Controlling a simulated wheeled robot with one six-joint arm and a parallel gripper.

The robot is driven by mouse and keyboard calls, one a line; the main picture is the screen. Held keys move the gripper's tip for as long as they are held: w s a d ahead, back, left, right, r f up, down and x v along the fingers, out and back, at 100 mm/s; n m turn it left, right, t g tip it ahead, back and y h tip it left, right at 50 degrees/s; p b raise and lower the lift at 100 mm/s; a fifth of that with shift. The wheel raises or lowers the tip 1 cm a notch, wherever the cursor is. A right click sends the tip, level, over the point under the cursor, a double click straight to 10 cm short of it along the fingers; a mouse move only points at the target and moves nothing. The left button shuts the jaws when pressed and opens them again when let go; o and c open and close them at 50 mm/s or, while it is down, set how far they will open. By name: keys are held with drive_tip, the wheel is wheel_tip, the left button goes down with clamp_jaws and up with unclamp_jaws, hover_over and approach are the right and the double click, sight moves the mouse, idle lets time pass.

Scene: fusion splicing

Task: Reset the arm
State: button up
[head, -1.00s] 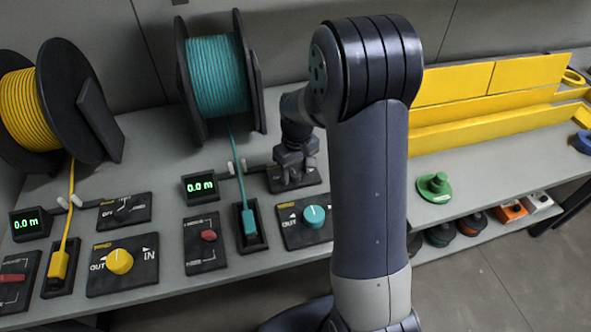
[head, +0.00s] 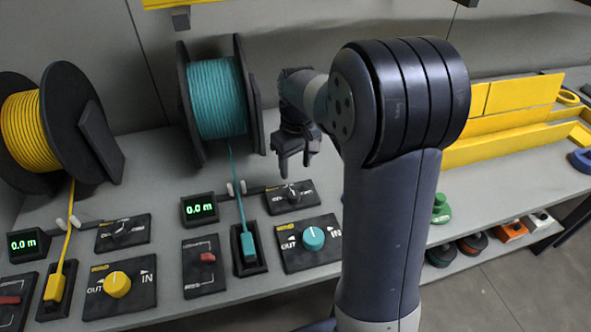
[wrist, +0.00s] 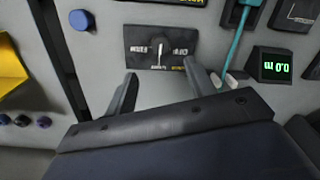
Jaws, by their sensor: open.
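My gripper (head: 294,158) hangs above the table in the head view, between the teal spool and my upper arm. Its two fingers are apart and nothing is between them. In the wrist view my gripper (wrist: 160,85) shows two spread fingers. Beyond them lies a dark switch panel (wrist: 161,47) with a small lever. The same switch panel (head: 291,197) shows in the head view, below and apart from the fingers. My arm hides part of the table's right half.
A teal spool (head: 217,98) and a yellow spool (head: 37,130) stand at the back left. Control panels with a teal knob (head: 313,238) and a yellow knob (head: 117,284) lie in front. A yellow tray (head: 500,146) and a green piece (head: 441,208) are at right.

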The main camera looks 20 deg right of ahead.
sight(294, 195)
drive_tip(key=f, duration=1.1)
drive_tip(key=shift+a, duration=0.2)
drive_tip(key=shift+r, duration=0.1)
drive_tip(key=shift+s+f, duration=0.15)
drive_tip(key=shift+f, duration=0.15)
drive_tip(key=shift+r+m, duration=0.25)
drive_tip(key=shift+m, duration=0.15)
drive_tip(key=m, duration=0.4)
drive_tip(key=m+p, duration=0.1)
drive_tip(key=m, duration=0.6)
drive_tip(key=shift+a, duration=0.1)
wheel_tip(294, 195, up, 11)
idle(1.1)
drive_tip(key=shift+s+f, duration=0.1)
